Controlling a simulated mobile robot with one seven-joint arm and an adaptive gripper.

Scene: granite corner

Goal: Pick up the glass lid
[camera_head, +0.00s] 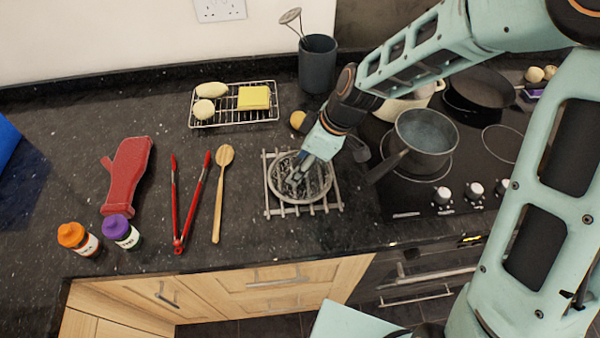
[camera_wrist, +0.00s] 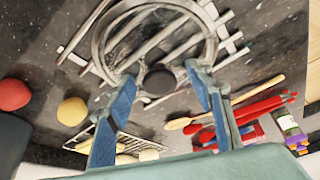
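The glass lid (camera_head: 319,182) is round and clear with a grey rim, lying on a slatted metal trivet (camera_head: 336,208) on the dark worktop. In the wrist view the lid (camera_wrist: 207,42) is at the top, with its dark round knob (camera_wrist: 160,82) facing me. My gripper (camera_head: 296,178) is over the lid in the head view and hides part of it. In the wrist view my gripper (camera_wrist: 161,78) is open, with one blue finger on each side of the knob. I cannot tell whether the fingers touch it.
A saucepan (camera_head: 425,135) stands on the hob to the right. Left of the trivet lie a wooden spoon (camera_head: 219,205), red tongs (camera_head: 178,222) and a red mitt (camera_head: 128,175). Behind are a wire rack (camera_head: 270,115) and a dark utensil pot (camera_head: 318,65).

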